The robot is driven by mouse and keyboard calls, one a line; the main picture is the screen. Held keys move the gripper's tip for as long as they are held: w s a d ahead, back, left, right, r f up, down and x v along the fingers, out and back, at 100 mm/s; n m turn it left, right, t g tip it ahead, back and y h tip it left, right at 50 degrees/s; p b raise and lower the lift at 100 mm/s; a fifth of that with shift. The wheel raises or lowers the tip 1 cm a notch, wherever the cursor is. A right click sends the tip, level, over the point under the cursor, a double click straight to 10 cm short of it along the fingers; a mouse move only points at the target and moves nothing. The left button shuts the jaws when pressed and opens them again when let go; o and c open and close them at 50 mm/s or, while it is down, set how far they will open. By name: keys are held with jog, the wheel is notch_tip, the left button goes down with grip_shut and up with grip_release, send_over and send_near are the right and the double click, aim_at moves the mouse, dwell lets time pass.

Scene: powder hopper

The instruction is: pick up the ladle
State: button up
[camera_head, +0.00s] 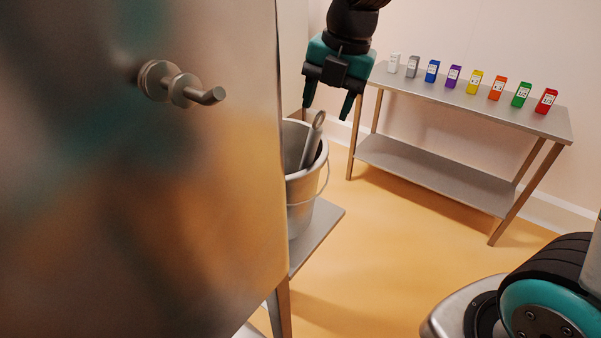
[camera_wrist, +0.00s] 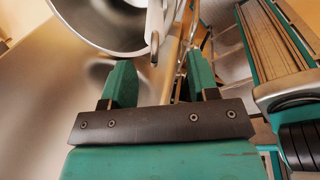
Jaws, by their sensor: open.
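The ladle (camera_head: 309,147) stands tilted in a metal bucket (camera_head: 306,195), its handle end with a hole sticking up above the rim. Its lower part is hidden inside the bucket. In the wrist view the ladle's handle (camera_wrist: 155,24) shows at the top middle, beside the bucket's round opening (camera_wrist: 112,52). My gripper (camera_head: 327,110) is open and empty, pointing down just above the bucket. In the head view the handle end appears between and slightly below the fingertips. In the wrist view it lies ahead of my two green fingers (camera_wrist: 162,72), roughly between them.
A large steel hopper body (camera_head: 220,200) with a bent handle (camera_head: 182,85) fills the left and hides part of the bucket. The bucket stands on a small metal shelf (camera_head: 318,232). A steel table (camera_head: 460,100) with several coloured boxes stands behind at right. The floor between is clear.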

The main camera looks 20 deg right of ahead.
jog(key=shift+w+p+x, duration=0.15)
jog(key=shift+p+x, duration=0.55)
jog(key=shift+x, duration=0.8)
jog(key=shift+w+p+x, duration=0.15)
jog(key=shift+p+x, duration=0.55)
jog(key=shift+x, duration=0.8)
jog(key=shift+a+r, duration=0.15)
grip_shut()
